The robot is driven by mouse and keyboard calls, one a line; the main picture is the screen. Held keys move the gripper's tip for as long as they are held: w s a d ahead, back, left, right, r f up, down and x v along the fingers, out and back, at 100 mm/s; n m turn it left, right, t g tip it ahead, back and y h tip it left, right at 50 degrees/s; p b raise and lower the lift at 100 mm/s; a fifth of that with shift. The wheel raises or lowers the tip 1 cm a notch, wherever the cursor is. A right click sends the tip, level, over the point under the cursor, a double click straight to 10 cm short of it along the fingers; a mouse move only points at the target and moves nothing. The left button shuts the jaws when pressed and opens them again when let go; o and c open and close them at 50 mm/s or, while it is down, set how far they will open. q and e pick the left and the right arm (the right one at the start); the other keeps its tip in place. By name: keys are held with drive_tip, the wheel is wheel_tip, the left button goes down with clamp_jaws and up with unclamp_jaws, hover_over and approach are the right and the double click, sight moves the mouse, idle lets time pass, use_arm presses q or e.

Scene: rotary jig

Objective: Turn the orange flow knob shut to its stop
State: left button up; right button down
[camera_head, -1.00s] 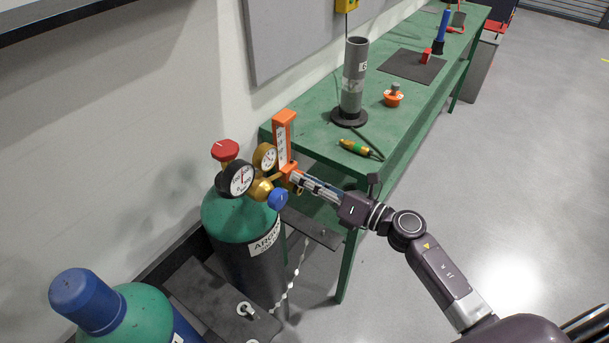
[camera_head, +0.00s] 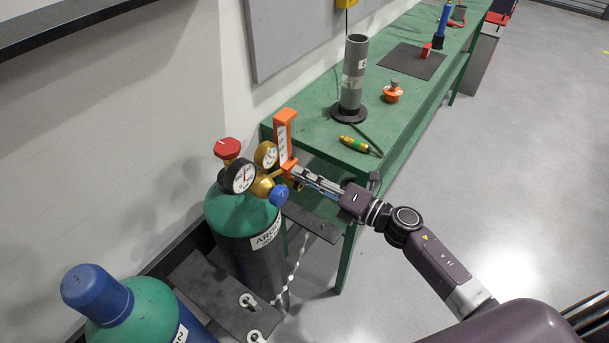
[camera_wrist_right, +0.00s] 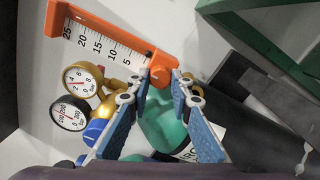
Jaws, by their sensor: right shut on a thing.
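The orange flowmeter (camera_head: 284,138) with a white scale stands upright on the brass regulator of the green-topped gas cylinder (camera_head: 239,210). In the right wrist view its orange frame (camera_wrist_right: 110,30) lies across the upper left. The orange flow knob (camera_wrist_right: 161,75) is at the frame's lower end, between the two fingertips. My right gripper (camera_head: 294,172) reaches in from the right and is shut on the knob; its blue-padded fingers (camera_wrist_right: 160,78) show in the wrist view. In the head view the fingers mostly hide the knob. My left gripper is not in view.
Two gauges (camera_head: 238,178) and a blue knob (camera_head: 279,196) sit close beside my right fingers. A red valve handwheel (camera_head: 227,148) is above. The green bench (camera_head: 320,139) stands behind the gripper. A second cylinder (camera_head: 147,303) is at lower left. The floor at right is clear.

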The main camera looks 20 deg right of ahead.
drive_tip(key=c, duration=1.7)
unclamp_jaws()
drive_tip(key=shift+c, duration=0.2)
drive_tip(key=v, duration=0.8)
drive_tip(key=shift+d, duration=0.1)
drive_tip(key=s+d+f+m+g+h, duration=0.1)
drive_tip(key=s+d+f+m+h, duration=0.2)
drive_tip(key=f+m, duration=0.55)
drive_tip(key=s+d+f+m+g+h, duration=0.1)
drive_tip(key=s+d+f+m+h, duration=0.25)
drive_tip(key=f, duration=1.05)
drive_tip(key=s+d+f+m+g+h, duration=0.1)
drive_tip(key=s+d+f+m+h, duration=0.2)
drive_tip(key=f+m, duration=0.55)
drive_tip(key=s+a+f+m+g+h, duration=0.25)
drive_tip(key=s+f+g, duration=0.25)
drive_tip(key=s+f, duration=0.95)
drive_tip(key=s+a+f+m+g, duration=0.1)
drive_tip(key=s+f, duration=0.2)
drive_tip(key=s, duration=0.3)
drive_tip(key=s+a+f+m+g, duration=0.2)
drive_tip(key=s, duration=0.5)
drive_tip(key=s+a+f+m+g+y, duration=0.1)
drive_tip(key=s+a+f+m+g, duration=0.1)
drive_tip(key=s, duration=0.5)
drive_tip(key=shift+a+f, duration=0.25)
drive_tip(key=shift+f, duration=0.55)
